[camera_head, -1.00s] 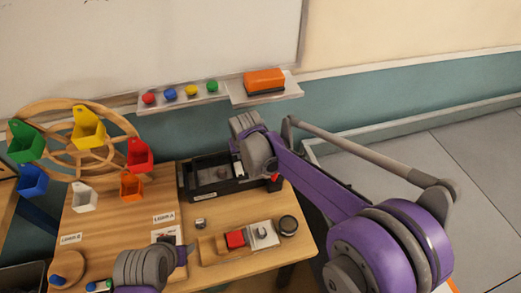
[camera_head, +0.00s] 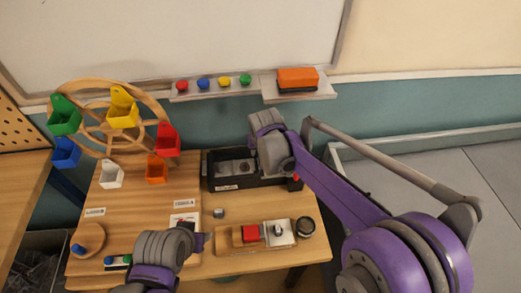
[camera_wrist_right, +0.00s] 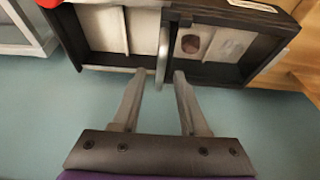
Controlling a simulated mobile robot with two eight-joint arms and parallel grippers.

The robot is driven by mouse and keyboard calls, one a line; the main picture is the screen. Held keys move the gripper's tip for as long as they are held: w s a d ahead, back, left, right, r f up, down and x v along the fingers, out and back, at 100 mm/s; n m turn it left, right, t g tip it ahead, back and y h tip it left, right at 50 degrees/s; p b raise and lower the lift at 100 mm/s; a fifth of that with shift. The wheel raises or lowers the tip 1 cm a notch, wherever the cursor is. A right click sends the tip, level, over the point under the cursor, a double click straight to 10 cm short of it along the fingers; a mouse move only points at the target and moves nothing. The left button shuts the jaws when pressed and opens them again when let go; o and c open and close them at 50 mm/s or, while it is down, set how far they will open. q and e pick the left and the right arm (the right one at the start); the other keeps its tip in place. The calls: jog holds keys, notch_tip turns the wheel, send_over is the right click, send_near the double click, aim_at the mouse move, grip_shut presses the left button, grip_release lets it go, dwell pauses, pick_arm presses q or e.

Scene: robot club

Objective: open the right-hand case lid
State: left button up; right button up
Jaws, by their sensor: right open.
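The black case (camera_head: 224,185) stands at the back right of the wooden table. In the right wrist view the case (camera_wrist_right: 215,73) fills the top, with a pale section on the left and a section with a dark oval item on the right. A thin pale upright piece (camera_wrist_right: 162,55) stands between these sections; I cannot tell if it is a lid edge or handle. My right gripper (camera_wrist_right: 153,76) is open, its fingertips on either side of that piece. My left gripper (camera_head: 203,242) is over the table's front; its jaws are unclear.
A wooden wheel (camera_head: 88,106) with several coloured buckets stands at the left. A wooden tray (camera_head: 236,243) with a red block (camera_head: 251,233) lies in front of the case. A wall ledge (camera_head: 212,91) holds several coloured knobs; an orange eraser (camera_head: 297,77) is beside them.

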jog(key=shift+r, duration=0.1)
jog(key=v, duration=1)
jog(key=shift+r, duration=0.3)
jog(key=shift+s+d, duration=0.1)
jog(key=s+d+m+p, duration=0.1)
jog(key=s+d, duration=0.9)
jog(key=d, duration=0.2)
jog(key=s+d+f, duration=0.3)
jog(key=s+d, duration=0.1)
jog(key=s, duration=0.3)
jog(key=s+d+f+m, duration=0.1)
jog(key=s+d+f, duration=0.3)
jog(key=s, duration=0.3)
jog(key=shift+t+h+p, duration=0.3)
jog(key=shift+t+h, duration=0.1)
jog(key=shift+s+f, duration=0.1)
